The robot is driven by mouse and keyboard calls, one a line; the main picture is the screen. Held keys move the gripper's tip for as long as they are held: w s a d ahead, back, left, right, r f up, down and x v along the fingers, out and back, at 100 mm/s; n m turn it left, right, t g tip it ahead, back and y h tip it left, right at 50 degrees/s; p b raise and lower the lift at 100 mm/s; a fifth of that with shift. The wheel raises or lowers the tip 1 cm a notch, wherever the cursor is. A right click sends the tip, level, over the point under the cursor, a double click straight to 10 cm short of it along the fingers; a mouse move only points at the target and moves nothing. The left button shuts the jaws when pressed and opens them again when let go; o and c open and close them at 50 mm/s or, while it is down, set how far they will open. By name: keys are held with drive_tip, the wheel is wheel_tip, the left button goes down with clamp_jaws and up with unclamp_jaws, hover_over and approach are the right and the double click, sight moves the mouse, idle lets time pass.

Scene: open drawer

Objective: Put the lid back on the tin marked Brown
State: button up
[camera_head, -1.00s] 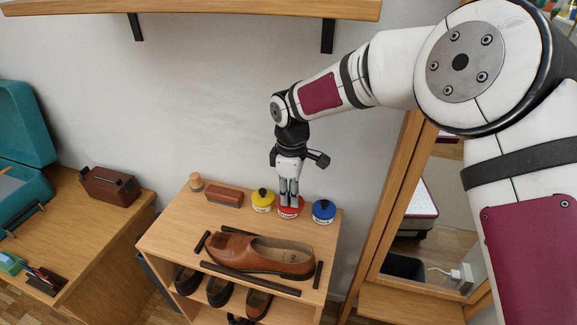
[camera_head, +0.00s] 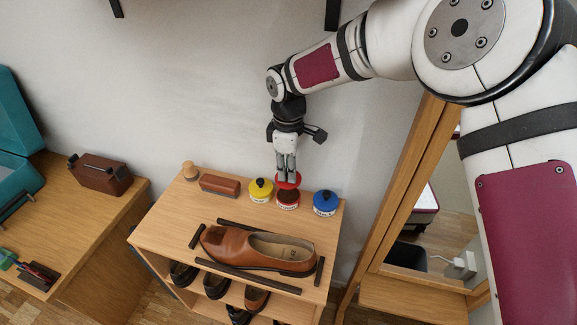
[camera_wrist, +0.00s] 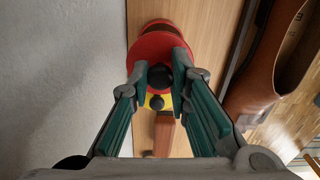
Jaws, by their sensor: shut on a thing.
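My gripper (camera_head: 287,172) is shut on the black knob of a red lid (camera_head: 288,181). In the wrist view the red lid (camera_wrist: 150,48) is level-looking, with its knob between the fingertips (camera_wrist: 160,78). Below the lid, apart from it, an open tin (camera_head: 288,204) with a red and white side and dark brown contents stands on the shoe cabinet. Its label is too small to read surely. A yellow-lidded tin (camera_head: 260,190) stands to its left and a blue-lidded tin (camera_head: 325,203) to its right, both lidded with black knobs.
A brown shoe (camera_head: 255,250) lies in front, inside dark strips on the cabinet top (camera_head: 165,225). The wall is close behind. A wood-framed mirror (camera_head: 405,210) is at right.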

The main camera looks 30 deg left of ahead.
drive_tip(key=shift+f+b, duration=1.45)
drive_tip(key=shift+f, duration=1.35)
drive_tip(key=shift+f, duration=0.15)
idle(0.3)
drive_tip(key=o, duration=1.4)
